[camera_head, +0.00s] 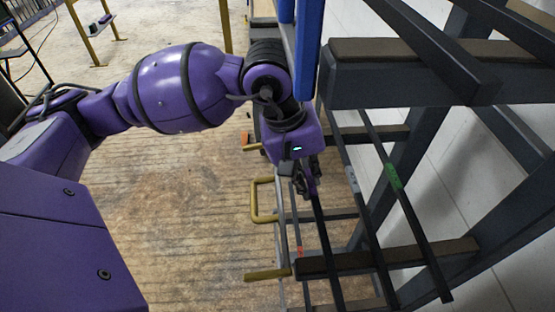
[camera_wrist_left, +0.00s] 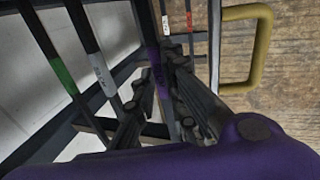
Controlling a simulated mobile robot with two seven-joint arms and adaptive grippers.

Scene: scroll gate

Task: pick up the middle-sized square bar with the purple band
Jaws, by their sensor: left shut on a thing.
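The bar with the purple band (camera_wrist_left: 156,66) is a long dark bar lying on the rack. In the wrist view it runs between the fingers of my left gripper (camera_wrist_left: 163,98). In the head view my left gripper (camera_head: 308,184) points down at the rack and is shut on this bar (camera_head: 327,241). The bar's lower part runs on from the fingers toward the rack's near crosspiece. The band is hidden in the head view, and I cannot judge the bar's exact cross-section. My right gripper is not in view.
A bar with a green band (camera_head: 393,176) and a white-labelled bar (camera_wrist_left: 103,76) lie to one side. A red-banded bar (camera_wrist_left: 189,21) lies on the other, near a yellow handle (camera_head: 256,201). Dark rack beams (camera_head: 405,78) and a blue post (camera_head: 306,50) stand close by.

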